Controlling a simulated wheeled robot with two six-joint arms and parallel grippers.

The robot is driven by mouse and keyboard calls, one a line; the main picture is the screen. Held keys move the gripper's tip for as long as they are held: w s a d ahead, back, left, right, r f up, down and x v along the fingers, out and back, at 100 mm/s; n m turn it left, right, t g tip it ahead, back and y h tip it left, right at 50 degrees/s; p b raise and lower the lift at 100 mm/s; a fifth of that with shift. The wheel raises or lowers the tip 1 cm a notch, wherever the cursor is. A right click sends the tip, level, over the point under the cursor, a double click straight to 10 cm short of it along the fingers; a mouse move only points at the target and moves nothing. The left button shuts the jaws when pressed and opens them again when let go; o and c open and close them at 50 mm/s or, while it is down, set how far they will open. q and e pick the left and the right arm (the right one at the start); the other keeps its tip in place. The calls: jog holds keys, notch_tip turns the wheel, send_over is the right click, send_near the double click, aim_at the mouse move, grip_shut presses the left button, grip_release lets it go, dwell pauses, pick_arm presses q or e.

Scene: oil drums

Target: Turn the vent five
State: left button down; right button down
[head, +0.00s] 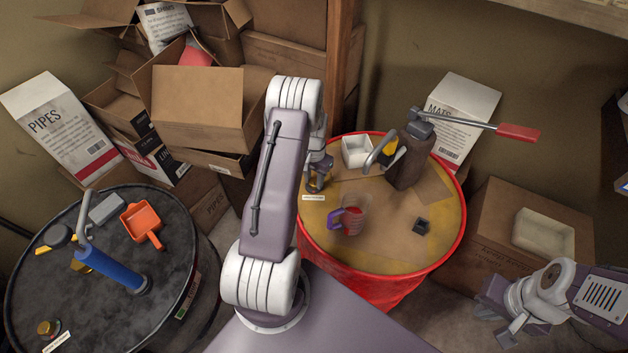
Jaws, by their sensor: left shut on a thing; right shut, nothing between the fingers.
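The red drum (458,228) with a worn yellow top stands at the centre right. A small brass-coloured vent (316,187) sits near the left edge of its top, with a small white label (313,198) just in front. My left gripper (318,179) is over this vent from above and is shut on it. The gripper and arm hide much of the vent, and the label is too small to read. My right gripper (508,325) is shut and empty, at the lower right, away from both drums.
A dark drum (160,285) at left holds a blue-handled pump, orange scoop and brass cap (48,327). On the red drum stand a brown pump (411,160) with red-tipped lever, white box (356,151), cup (352,217) and small black block (422,226). Cartons stand behind.

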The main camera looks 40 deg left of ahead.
aim_at(314, 182)
pick_arm(q)
jog(key=shift+m, duration=1.6)
jog(key=c, duration=1)
grip_release()
notch_tip(314, 182, up, 9)
jog(key=shift+r+b, duration=0.1)
jog(key=shift+b, duration=0.95)
